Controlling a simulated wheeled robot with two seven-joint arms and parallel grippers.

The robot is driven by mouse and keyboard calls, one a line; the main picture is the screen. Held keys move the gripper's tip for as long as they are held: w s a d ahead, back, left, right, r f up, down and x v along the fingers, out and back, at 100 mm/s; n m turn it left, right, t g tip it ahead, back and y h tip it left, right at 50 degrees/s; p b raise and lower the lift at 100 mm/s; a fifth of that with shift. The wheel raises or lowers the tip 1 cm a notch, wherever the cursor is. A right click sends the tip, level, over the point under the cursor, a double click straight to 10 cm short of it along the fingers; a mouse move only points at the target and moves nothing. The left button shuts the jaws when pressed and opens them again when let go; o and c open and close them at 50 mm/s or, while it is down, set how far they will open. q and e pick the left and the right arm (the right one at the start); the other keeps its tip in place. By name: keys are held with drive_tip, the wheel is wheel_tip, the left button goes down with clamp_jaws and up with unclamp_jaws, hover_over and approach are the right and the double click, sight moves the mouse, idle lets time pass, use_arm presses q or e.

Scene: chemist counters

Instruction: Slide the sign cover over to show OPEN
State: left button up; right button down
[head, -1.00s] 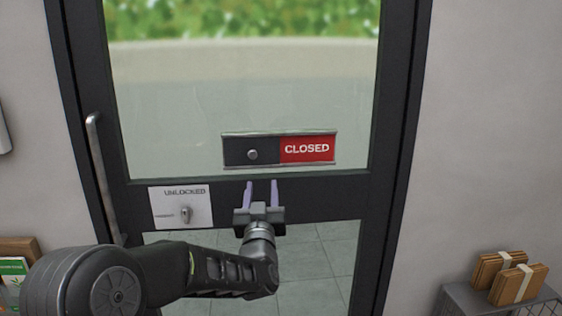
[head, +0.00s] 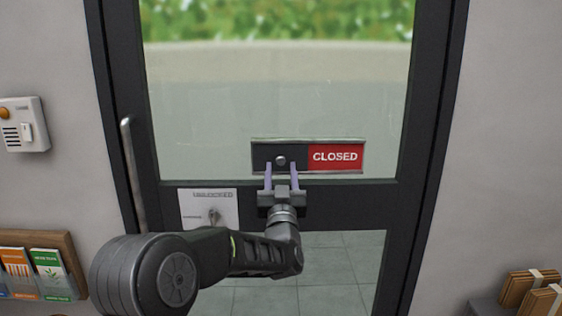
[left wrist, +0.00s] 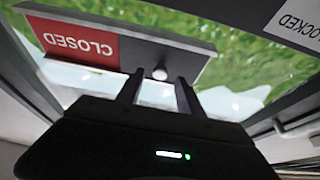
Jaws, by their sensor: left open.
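The sign (head: 308,141) is a framed strip on the door glass. Its dark sliding cover (head: 262,152) with a round knob (head: 280,161) is over the left half, and the red right half reads CLOSED (head: 335,156). My left gripper (head: 281,168) is open, its two fingers pointing up at the cover's lower part, one on each side of the knob in the picture. In the left wrist view the knob (left wrist: 160,74) shows just beyond and between the fingertips (left wrist: 158,80); I cannot tell whether they touch it. My right gripper is not in view.
An UNLOCKED plate (head: 200,208) with a turn knob is on the door below the sign. A vertical door handle (head: 134,175) is at left. A wall box (head: 23,124) and leaflet rack (head: 68,265) are further left. Brown packets (head: 530,290) lie at lower right.

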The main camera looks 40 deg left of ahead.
sight(281, 159)
use_arm(q)
drive_tip(key=shift+p+x, duration=0.3)
drive_tip(key=shift+x, duration=1.15)
drive_tip(key=shift+c, duration=0.5)
clamp_jaws()
